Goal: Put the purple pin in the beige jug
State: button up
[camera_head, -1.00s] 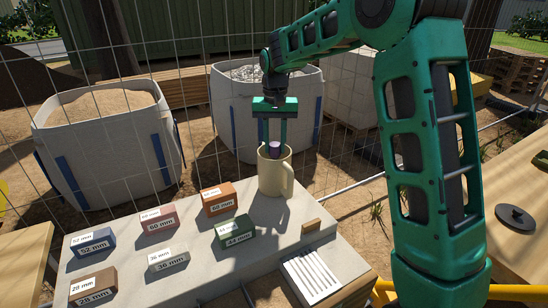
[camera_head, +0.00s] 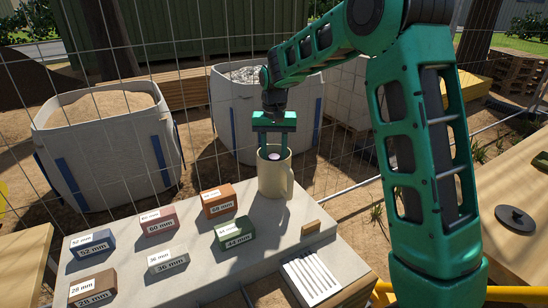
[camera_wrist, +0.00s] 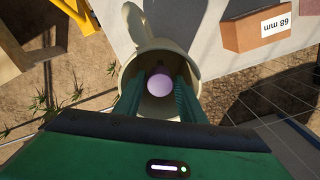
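The beige jug (camera_head: 275,178) stands upright at the back right corner of the grey slab. In the wrist view its rim (camera_wrist: 193,60) and handle show from above. The purple pin (camera_head: 273,156) is inside the jug's mouth, its pale round top showing; it also shows in the wrist view (camera_wrist: 159,85). My gripper (camera_head: 274,148) points down over the jug with its fingertips inside the mouth, one on each side of the pin. The fingers look slightly apart from the pin. The pin's lower end and its contact with the jug are hidden.
Several labelled blocks, including an orange one (camera_head: 219,200) and a green one (camera_head: 235,232), stand on the slab (camera_head: 205,270) left of the jug. A wire fence and white bulk bags (camera_head: 105,150) are behind. A white slotted piece (camera_head: 311,275) lies at the front.

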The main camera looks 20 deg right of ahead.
jog(key=shift+r, duration=0.1)
notch_tip(320, 180, up, 11)
jog(key=s+d+r+m, duration=0.1)
jog(key=s+d+r, duration=0.1)
jog(key=s+d, duration=0.85)
jog(key=s+d+f, duration=0.2)
jog(key=s+f, duration=0.1)
jog(key=s, duration=0.7)
jog(key=s+d+f+m, duration=0.1)
jog(key=s+d+f, duration=0.1)
jog(key=s, duration=0.9)
jog(key=s+d+f, duration=0.3)
jog(key=s+f, duration=0.1)
jog(key=s, duration=0.7)
jog(key=shift+f+m, duration=0.2)
jog(key=shift+m, duration=0.2)
